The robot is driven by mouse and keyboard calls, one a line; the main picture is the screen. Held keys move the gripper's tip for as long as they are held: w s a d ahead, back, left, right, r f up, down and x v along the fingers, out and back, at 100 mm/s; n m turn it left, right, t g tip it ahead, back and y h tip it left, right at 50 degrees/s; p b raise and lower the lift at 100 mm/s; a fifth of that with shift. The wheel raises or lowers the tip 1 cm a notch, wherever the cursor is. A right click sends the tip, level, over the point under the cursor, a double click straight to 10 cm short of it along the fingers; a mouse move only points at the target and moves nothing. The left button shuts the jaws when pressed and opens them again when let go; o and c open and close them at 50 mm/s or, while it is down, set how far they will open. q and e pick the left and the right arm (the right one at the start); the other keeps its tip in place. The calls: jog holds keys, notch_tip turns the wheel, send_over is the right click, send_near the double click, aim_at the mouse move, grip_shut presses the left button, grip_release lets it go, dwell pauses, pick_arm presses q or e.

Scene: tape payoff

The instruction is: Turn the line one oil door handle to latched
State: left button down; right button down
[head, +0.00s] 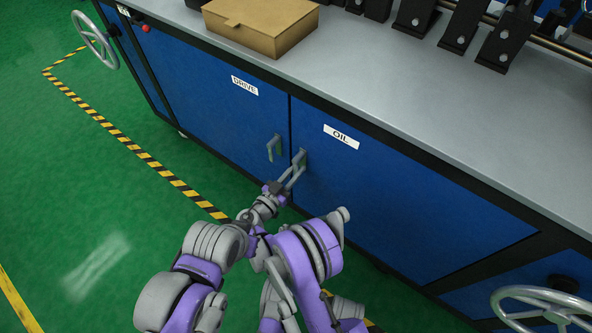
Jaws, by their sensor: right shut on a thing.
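The oil door (390,190) is a blue cabinet panel with a white OIL label (341,136). Its grey handle (300,156) is near the door's left edge, just right of the seam. My right gripper (294,174) is shut on the oil door handle, reaching it from below and in front. The fingers cover part of the handle, and its exact angle is hard to tell; the part that shows looks roughly upright. My left gripper is not in view.
The drive door (215,105) with its own grey handle (274,148) is close to the left. A cardboard box (262,24) sits on the grey top (400,95). Handwheels stand at the left (95,40) and lower right (545,308). Green floor (90,200) is clear at left.

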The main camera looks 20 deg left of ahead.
jog(key=shift+w+a+r, duration=0.1)
dwell(0.5)
jog(key=c, duration=0.8)
grip_release()
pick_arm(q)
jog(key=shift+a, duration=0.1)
